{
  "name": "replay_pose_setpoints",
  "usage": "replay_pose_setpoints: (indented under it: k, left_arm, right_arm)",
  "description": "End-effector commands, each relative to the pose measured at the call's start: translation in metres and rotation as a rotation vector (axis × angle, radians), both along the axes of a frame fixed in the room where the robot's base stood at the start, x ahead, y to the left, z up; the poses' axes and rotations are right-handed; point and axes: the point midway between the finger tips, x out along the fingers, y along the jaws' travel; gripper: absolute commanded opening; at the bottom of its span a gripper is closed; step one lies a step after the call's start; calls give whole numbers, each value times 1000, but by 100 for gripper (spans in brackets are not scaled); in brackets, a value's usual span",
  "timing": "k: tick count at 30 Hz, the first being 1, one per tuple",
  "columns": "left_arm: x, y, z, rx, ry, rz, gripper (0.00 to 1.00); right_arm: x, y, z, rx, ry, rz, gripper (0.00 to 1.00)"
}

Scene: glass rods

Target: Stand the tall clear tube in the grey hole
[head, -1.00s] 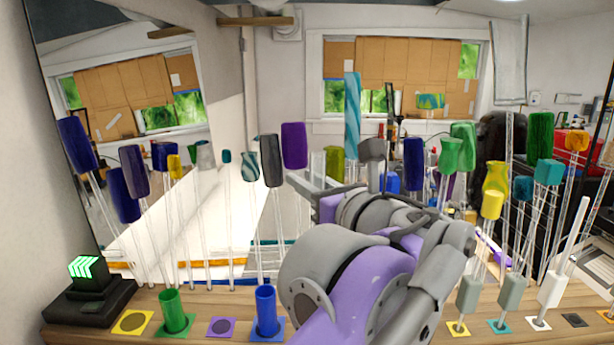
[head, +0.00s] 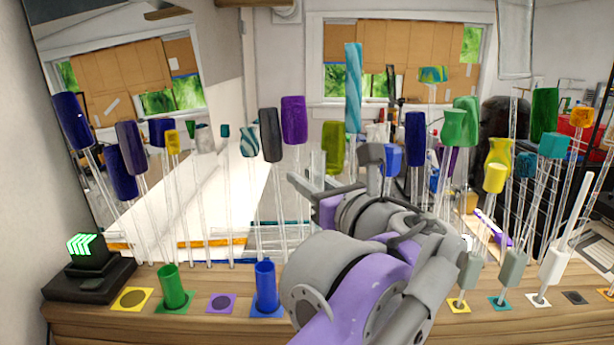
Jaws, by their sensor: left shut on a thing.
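My left gripper (head: 326,184) is at the middle, at the end of my purple and grey arm, raised above the table (head: 190,325). It is shut on what looks like the clear tube (head: 318,163). Only a short upright pale piece shows at the fingers; the rest is hidden or too faint to tell. The grey hole is in the small grey plate (head: 575,298) at the table's right front, well to the right of the gripper and apart from it. Nothing stands in it. My right gripper is not in view.
Many clear rods with coloured tops stand behind. Nearer, a green cup (head: 173,287) and a blue cup (head: 265,286) stand at left, beside yellow (head: 120,304) and purple (head: 212,309) plates with holes. Several grey or white holders stand at right, including a white one (head: 553,267).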

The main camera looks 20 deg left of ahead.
Motion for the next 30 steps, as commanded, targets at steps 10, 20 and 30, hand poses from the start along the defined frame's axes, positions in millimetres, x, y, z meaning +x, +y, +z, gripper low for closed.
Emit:
replay_pose_setpoints:
  k: [10,20,30]
  left_arm:
    - [0,0,0,0,0,0,0]
    - [0,0,-4,0,0,0,0]
    - [0,0,-6,0,0,0,63]
  right_arm:
    - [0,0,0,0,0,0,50]
    - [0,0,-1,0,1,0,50]
    - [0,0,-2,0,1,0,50]
